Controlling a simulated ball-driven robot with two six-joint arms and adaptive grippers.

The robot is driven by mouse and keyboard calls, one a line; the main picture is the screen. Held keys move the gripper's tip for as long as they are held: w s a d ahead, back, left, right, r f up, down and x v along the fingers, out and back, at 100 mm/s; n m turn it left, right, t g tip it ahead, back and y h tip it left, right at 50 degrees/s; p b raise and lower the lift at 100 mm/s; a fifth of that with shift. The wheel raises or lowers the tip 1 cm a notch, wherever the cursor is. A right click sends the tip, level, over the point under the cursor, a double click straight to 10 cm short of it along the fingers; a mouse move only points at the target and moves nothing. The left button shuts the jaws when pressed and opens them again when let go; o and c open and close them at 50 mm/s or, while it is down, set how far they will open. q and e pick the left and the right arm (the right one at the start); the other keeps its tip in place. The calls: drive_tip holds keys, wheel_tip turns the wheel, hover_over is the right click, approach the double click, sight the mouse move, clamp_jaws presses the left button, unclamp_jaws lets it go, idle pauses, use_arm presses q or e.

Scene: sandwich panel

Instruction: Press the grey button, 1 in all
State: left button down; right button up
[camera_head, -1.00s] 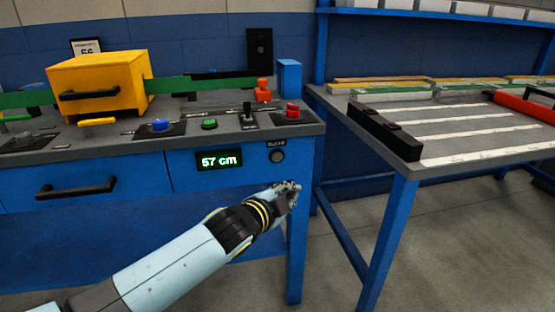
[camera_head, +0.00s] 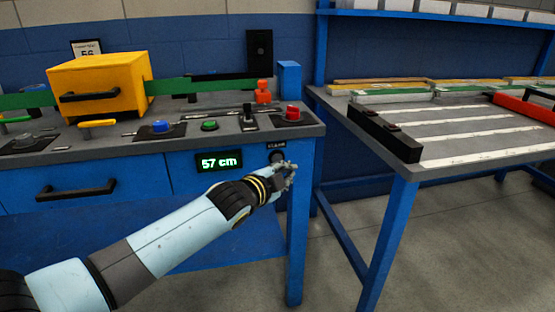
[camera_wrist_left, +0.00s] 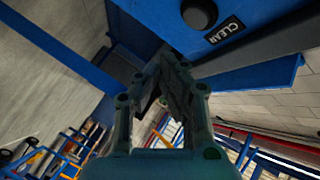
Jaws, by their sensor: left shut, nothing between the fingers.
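The grey button (camera_head: 276,156) is a dark round knob on the blue front panel of the bench, under a small label and right of the green "57 cm" display (camera_head: 219,162). My right gripper is in neither view.
The bench top (camera_head: 120,139) bears a blue button (camera_head: 161,126), a green button (camera_head: 209,125), a black lever (camera_head: 248,117) and a red button (camera_head: 293,113). A yellow box (camera_head: 100,83) stands at the left. A second table (camera_head: 455,135) stands at the right.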

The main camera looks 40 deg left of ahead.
sight(277, 158)
use_arm(q)
drive_tip(key=w+a, duration=0.1)
drive_tip(key=w+a+p, duration=0.1)
drive_tip(key=shift+w+a+p, duration=0.2)
drive_tip(key=shift+a+p, duration=0.1)
drive_tip(key=shift+a, duration=0.05)
idle(1.0)
drive_tip(key=shift+w+a, duration=0.25)
drive_tip(key=shift+a, duration=0.05)
idle(0.3)
idle(0.5)
